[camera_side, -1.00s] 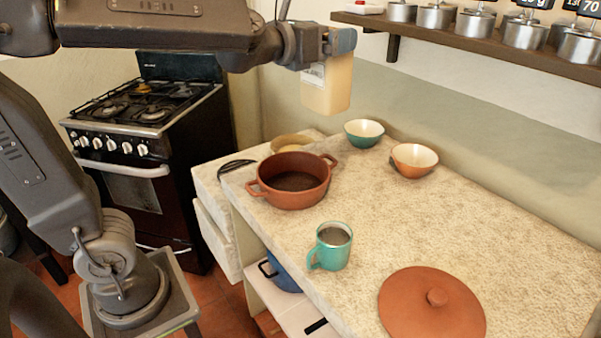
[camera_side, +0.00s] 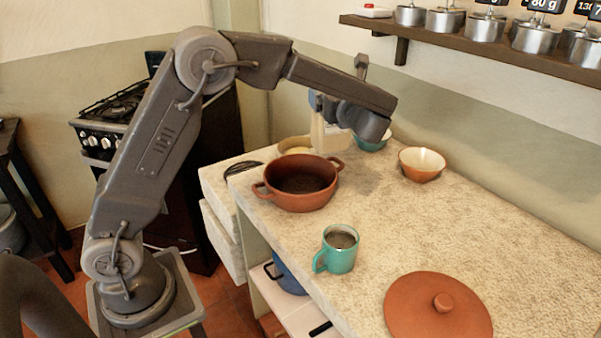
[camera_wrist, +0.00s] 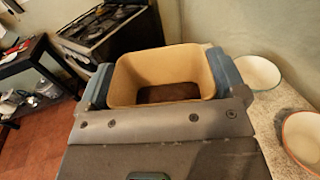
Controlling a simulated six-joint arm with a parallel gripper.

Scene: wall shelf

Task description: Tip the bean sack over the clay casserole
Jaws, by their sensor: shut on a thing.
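The clay casserole (camera_side: 297,200), reddish brown with two handles, stands uncovered on the counter in the side view; its inside is dark. The bean sack (camera_side: 322,138) is a tan, box-shaped open bag. It hangs roughly upright behind the casserole's far rim in that view; I cannot tell whether it is over the pot. My gripper (camera_side: 320,104) is shut on the sack, partly hidden by my arm. In the wrist view my gripper (camera_wrist: 163,82) has a blue-grey finger on each side of the sack (camera_wrist: 165,62). Its mouth faces the camera, with brown contents at the bottom.
A teal mug (camera_side: 339,252) and the clay lid (camera_side: 438,306) are on the near counter. An orange bowl (camera_side: 421,165) and a green bowl (camera_side: 372,142) stand behind, near the wall. A shelf (camera_side: 480,47) with metal canisters is above. The counter's right side is clear.

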